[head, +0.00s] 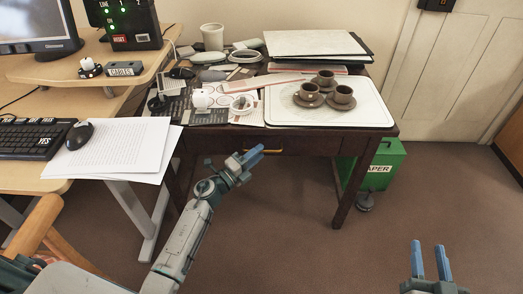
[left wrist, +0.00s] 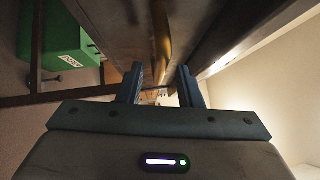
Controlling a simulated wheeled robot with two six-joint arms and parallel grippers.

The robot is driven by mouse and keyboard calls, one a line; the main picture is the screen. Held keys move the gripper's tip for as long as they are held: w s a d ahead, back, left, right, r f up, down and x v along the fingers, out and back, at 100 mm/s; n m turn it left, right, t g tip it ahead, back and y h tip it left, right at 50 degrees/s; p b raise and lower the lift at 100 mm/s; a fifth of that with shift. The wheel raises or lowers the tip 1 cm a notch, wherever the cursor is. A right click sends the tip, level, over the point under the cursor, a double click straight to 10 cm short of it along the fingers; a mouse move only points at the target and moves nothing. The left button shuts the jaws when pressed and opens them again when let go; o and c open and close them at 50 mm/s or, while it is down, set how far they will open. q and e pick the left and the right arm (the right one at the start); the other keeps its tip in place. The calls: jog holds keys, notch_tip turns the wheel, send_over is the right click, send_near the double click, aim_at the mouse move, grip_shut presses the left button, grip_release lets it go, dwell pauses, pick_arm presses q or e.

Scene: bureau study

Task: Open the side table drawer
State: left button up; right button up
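The dark wooden side table (head: 222,141) stands against the wall, and its drawer front (head: 310,146) faces me. A brass handle (head: 272,151) on the drawer shows just past my left gripper (head: 249,157). In the left wrist view the brass handle (left wrist: 161,40) runs above the gap between the two fingers of my left gripper (left wrist: 160,86). These fingers are apart with nothing clearly between them; I cannot tell whether they touch the handle. The drawer looks shut, though my gripper hides part of its front. My right gripper (head: 431,262) is open and empty, low over the floor at right.
On the table stand a white tray (head: 372,113) with brown cups, folders (head: 315,43) and small clutter. A green paper bin (head: 384,165) stands beneath its right side. A desk with papers (head: 112,148) and a keyboard (head: 33,138) is at left. The carpet in front is clear.

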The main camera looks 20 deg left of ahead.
pick_arm(q)
jog(key=shift+x, duration=1.2)
grip_shut()
jog(key=shift+s, duration=0.1)
